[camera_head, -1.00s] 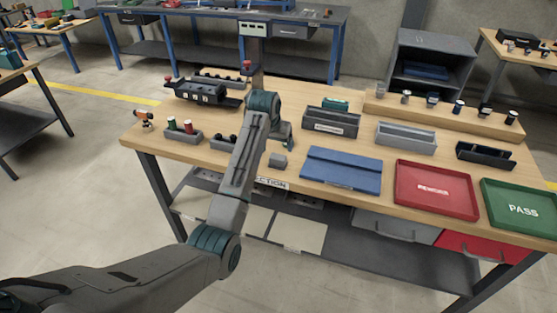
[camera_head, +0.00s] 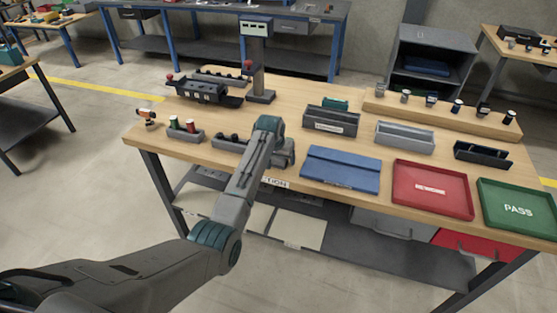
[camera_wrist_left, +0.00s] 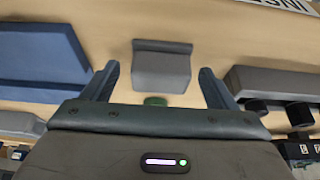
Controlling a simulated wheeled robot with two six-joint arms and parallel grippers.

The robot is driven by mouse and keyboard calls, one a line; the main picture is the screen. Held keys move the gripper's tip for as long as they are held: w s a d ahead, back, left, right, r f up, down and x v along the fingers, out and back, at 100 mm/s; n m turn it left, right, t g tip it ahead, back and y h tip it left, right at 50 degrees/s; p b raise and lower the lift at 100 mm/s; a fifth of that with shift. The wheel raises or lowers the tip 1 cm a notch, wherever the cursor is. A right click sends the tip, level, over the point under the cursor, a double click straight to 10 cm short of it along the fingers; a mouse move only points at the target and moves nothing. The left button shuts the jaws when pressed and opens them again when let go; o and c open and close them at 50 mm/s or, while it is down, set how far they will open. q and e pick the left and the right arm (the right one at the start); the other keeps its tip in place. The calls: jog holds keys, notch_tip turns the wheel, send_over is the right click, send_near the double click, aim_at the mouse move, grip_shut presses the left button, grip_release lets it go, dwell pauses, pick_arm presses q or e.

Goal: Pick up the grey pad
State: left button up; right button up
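The grey pad (camera_wrist_left: 161,66) lies on the wooden table in the left wrist view. It is a small block with a raised lip along one edge. My left gripper (camera_wrist_left: 159,70) is open, with one finger on each side of the pad and a gap on both sides. In the head view my left gripper (camera_head: 284,152) is low over the front of the table, left of the blue mat (camera_head: 341,170), and it hides the pad there. My right gripper is not in view.
The blue mat (camera_wrist_left: 38,55) and a dark holder (camera_wrist_left: 275,82) flank the gripper in the wrist view. A red tray (camera_head: 432,204) and a green tray (camera_head: 515,222) stand to the right. A grey bin (camera_head: 330,122) and a post (camera_head: 258,70) stand behind.

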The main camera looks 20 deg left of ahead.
aim_at(278, 158)
pick_arm(q)
jog(key=c, duration=1)
jog(key=shift+c, duration=0.2)
jog(key=shift+r, duration=0.1)
jog(key=shift+r, duration=0.2)
jog(key=b+v, duration=0.2)
jog(key=shift+s+d+r, duration=0.1)
jog(key=shift+r, duration=0.3)
jog(key=s+d+r+b, duration=0.1)
jog(key=s+d+b, duration=0.1)
jog(key=s, duration=1.3)
jog(key=shift+r+b, duration=0.4)
jog(key=shift+b, duration=0.35)
